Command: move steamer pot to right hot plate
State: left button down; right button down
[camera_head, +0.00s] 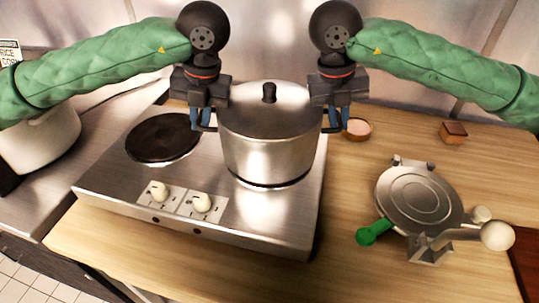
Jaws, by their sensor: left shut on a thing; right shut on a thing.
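The steamer pot (268,145) is a shiny steel pot with its lid (269,97) on, upright over the right hot plate (240,183). Only a dark rim of that plate shows below the pot; I cannot tell whether the pot touches it. The left hot plate (163,137) is a bare dark disc. My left gripper (203,122) is shut on the pot's left handle. My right gripper (335,121) is shut on the pot's right handle.
The steel stove (268,222) has two white knobs (180,196) in front. A round metal press (417,200) with a green-ended handle stands on the wooden counter (360,262) at right. A small bowl (357,129) and wooden block (454,133) lie behind. A white cooker (40,142) stands left.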

pick_arm(q)
jog(key=shift+a+f+b, duration=0.15)
jog(key=shift+f+b, duration=0.15)
jog(key=shift+f, duration=0.1)
pick_arm(e)
jog(key=shift+d+f, duration=0.1)
jog(key=shift+f, duration=0.3)
pick_arm(q)
jog(key=c, duration=1.5)
grip_release()
jog(key=shift+c, duration=0.2)
pick_arm(e)
jog(key=c, duration=1.5)
grip_release()
jog(key=shift+c, duration=0.2)
pick_arm(q)
jog(key=shift+o, duration=0.2)
pick_arm(e)
jog(key=shift+o, duration=0.2)
pick_arm(q)
jog(key=shift+r, duration=0.15)
pick_arm(e)
jog(key=shift+r, duration=0.2)
